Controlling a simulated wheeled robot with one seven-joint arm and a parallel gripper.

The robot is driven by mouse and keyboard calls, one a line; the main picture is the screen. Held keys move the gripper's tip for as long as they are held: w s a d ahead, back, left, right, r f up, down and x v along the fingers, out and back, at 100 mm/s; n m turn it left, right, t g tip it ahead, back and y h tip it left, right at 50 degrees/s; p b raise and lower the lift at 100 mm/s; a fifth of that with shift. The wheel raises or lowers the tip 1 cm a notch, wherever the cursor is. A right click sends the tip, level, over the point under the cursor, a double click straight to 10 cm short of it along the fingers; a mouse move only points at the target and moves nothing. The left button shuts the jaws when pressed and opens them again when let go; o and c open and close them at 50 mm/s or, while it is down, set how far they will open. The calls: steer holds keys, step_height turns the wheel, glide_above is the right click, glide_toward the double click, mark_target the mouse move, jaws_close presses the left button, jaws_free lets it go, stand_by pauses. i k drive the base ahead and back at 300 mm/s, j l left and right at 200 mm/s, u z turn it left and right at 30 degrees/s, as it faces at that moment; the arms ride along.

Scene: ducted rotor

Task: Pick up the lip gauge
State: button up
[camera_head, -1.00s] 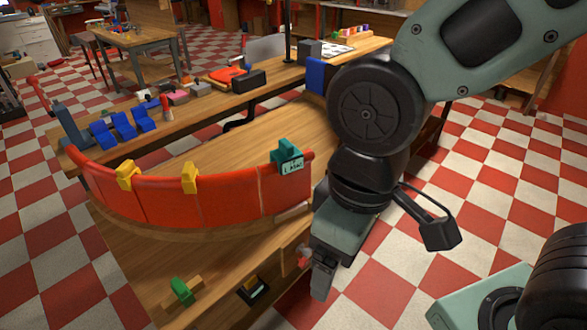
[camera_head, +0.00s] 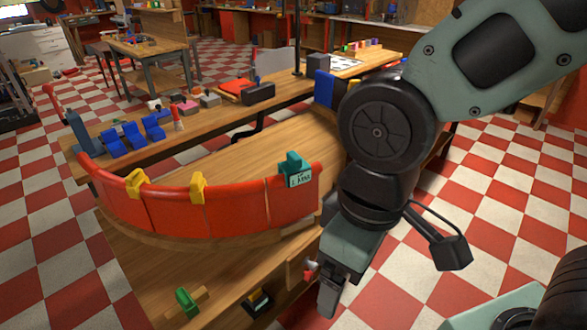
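A teal clip-like block (camera_head: 296,169) with a white label sits over the top edge of the curved red wall, near its right end. The lettering starts with "L" but is too small to read surely; it may be the lip gauge. A green block (camera_head: 187,303) on a small wooden piece lies at the near part of the bench, and a black piece with some yellow (camera_head: 258,303) lies right of it. My gripper (camera_head: 328,300) points down at the bench's right edge, right of and below the teal block, apart from it. Its fingers are seen edge-on, so their opening is unclear.
The curved red wall (camera_head: 235,208) stands on the wooden bench (camera_head: 150,272) and carries two yellow clips (camera_head: 135,183). A small red part (camera_head: 309,273) shows beside my gripper. Behind, a long table (camera_head: 215,118) holds blue holders (camera_head: 133,134). Checkered floor is open at right.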

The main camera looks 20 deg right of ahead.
mark_target(297, 171)
steer(key=i+j+z, duration=0.1)
steer(key=i, duration=0.3)
steer(key=i+j+z, duration=0.1)
steer(key=i+j, duration=0.25)
steer(key=i, duration=0.05)
